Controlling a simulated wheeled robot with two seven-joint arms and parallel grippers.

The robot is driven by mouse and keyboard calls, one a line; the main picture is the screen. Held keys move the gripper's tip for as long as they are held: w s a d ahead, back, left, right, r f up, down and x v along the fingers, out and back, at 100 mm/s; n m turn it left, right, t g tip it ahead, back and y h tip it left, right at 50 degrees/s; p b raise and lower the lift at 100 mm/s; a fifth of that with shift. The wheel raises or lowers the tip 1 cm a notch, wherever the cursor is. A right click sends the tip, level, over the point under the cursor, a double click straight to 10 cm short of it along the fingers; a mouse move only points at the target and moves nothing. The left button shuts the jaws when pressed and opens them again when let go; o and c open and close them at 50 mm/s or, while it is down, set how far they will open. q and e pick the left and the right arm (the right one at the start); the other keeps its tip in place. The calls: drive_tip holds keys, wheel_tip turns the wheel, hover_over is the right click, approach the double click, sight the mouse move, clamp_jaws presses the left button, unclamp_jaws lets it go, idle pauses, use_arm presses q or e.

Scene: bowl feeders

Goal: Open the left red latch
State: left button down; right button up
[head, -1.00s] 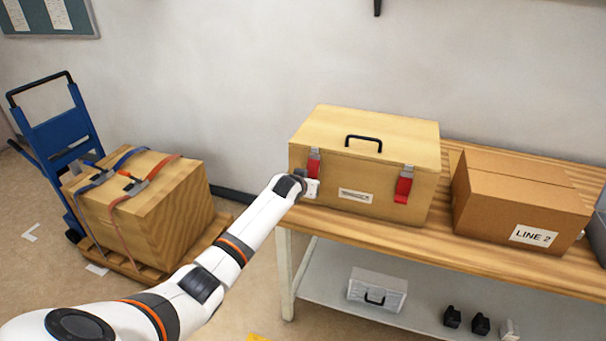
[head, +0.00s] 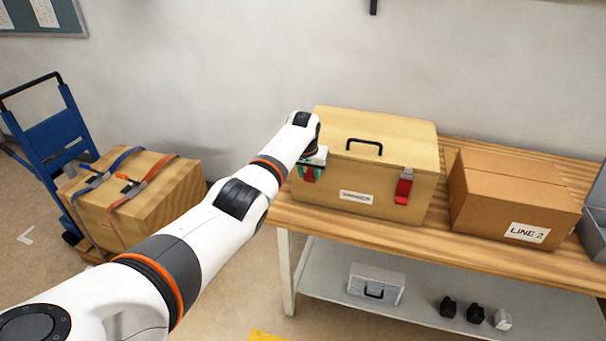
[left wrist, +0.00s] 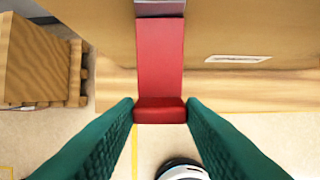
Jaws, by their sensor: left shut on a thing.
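The wooden box (head: 390,183) stands on the workbench with its lid down and a black handle on top. Its left red latch (head: 309,176) is on the front face, partly hidden by my left gripper (head: 312,168). In the left wrist view the red latch (left wrist: 160,60) hangs from a grey metal piece, and its lower lip lies between the green fingertips. My left gripper (left wrist: 161,108) is shut on that lower end. The right red latch (head: 403,188) lies flat against the box front. My right gripper is not in view.
A cardboard box (head: 515,196) marked LINE 2 stands right of the wooden box on the workbench (head: 440,240). A grey case (head: 376,284) and small blocks are on the lower shelf. A strapped crate (head: 140,205) and blue hand truck (head: 50,125) stand at left.

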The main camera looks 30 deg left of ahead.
use_arm(q)
drive_tip(key=shift+r+g, duration=0.15)
drive_tip(key=shift+g, duration=0.15)
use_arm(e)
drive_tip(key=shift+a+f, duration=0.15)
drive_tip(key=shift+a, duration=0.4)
use_arm(q)
drive_tip(key=c, duration=0.9)
unclamp_jaws()
drive_tip(key=shift+w, duration=0.1)
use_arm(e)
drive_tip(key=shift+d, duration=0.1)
use_arm(q)
drive_tip(key=shift+r, duration=0.7)
drive_tip(key=v, duration=1)
drive_tip(key=shift+r, duration=0.25)
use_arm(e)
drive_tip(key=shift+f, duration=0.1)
use_arm(q)
drive_tip(key=shift+f, duration=0.1)
